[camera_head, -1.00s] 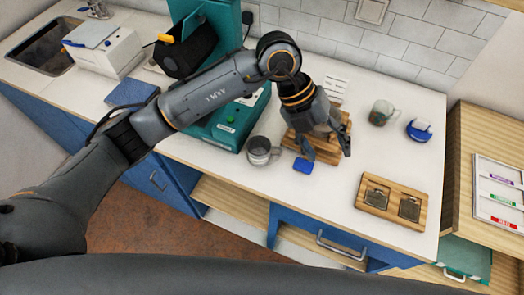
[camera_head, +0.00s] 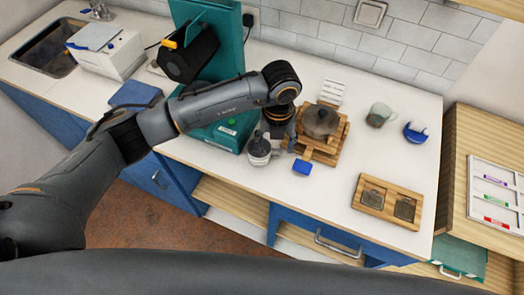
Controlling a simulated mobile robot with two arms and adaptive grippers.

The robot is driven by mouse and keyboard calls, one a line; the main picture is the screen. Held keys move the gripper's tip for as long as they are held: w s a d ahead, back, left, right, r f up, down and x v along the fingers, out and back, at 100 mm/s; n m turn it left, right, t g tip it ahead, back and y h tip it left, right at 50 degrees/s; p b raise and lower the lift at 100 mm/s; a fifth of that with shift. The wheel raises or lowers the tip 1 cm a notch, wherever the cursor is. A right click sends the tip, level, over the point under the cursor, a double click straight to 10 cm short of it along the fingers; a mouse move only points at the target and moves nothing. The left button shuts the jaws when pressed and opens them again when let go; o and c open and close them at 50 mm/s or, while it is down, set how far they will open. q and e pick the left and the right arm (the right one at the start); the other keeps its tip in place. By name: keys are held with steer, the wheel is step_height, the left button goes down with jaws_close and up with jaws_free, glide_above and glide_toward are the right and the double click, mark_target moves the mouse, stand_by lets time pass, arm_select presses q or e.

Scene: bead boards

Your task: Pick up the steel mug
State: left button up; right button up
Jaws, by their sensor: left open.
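The steel mug (camera_head: 259,157) stands upright on the white counter near its front edge, just right of the green machine. My left gripper (camera_head: 276,143) is over the mug and open. One dark finger shows at the mug's mouth, the other to its right. I cannot tell whether the first finger is inside the rim or behind it, nor whether either touches. The gripper hides part of the mug's upper side. My right gripper is not in view.
A wooden stand (camera_head: 327,151) with a dark round object (camera_head: 319,121) is right of the mug. A small blue block (camera_head: 301,168) lies in front. A grey-green mug (camera_head: 380,115), a blue-and-white item (camera_head: 417,131) and a wooden tray (camera_head: 372,205) stand farther right. The green machine (camera_head: 219,135) is close left.

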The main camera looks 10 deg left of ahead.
mark_target(275, 156)
arm_select(q)
step_height(275, 156, down, 4)
steer(key=shift+w+d+r+p, duration=0.1)
steer(key=shift+r+p, duration=0.1)
steer(key=shift+p, duration=0.75)
steer(key=shift+f, duration=0.55)
jaws_close()
